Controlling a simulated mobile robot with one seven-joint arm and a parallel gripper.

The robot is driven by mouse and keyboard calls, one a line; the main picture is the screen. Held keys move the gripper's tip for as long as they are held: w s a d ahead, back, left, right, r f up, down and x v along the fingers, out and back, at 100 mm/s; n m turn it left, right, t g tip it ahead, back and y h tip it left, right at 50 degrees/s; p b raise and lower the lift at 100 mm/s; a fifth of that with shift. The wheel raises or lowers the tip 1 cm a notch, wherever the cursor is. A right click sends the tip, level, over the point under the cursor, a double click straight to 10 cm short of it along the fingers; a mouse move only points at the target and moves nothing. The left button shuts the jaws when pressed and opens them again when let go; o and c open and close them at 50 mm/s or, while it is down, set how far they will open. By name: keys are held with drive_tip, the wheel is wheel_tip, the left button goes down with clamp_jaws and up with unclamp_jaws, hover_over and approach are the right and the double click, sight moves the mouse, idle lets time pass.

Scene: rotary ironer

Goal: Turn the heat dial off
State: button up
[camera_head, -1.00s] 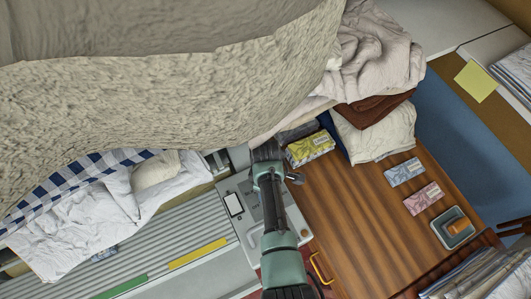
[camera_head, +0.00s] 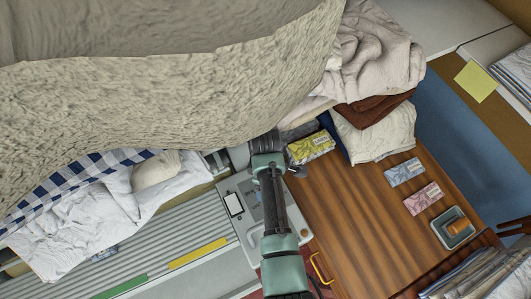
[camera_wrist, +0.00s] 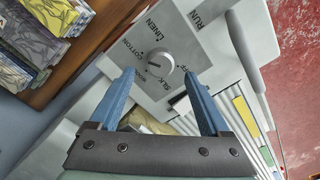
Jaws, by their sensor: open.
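The heat dial (camera_wrist: 160,64) is a round pale grey knob on the ironer's light grey control panel (camera_wrist: 207,55) in the wrist view. Printed words, including LINEN, COTTON and SILK, ring it. A pale line shows on its face; which setting it marks is too small to tell surely. My gripper (camera_wrist: 160,75) is open and empty, its blue fingers pointing toward the panel with one on each side of the dial in the picture. I see no contact, and cannot tell the gap to the panel. In the head view my arm hides the dial; part of the panel (camera_head: 228,222) shows beside it.
A wooden table (camera_head: 360,230) is right of the panel, with a yellow patterned box (camera_head: 311,147) and folded cloths (camera_head: 375,132) near my wrist. A large cream fabric (camera_head: 160,90) hangs across the upper left. A grey lever (camera_wrist: 240,45) stands right of the dial in the wrist view.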

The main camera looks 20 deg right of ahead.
wheel_tip(320, 180, up, 9)
drive_tip(key=b, duration=0.1)
drive_tip(key=shift+f, duration=0.2)
idle(0.5)
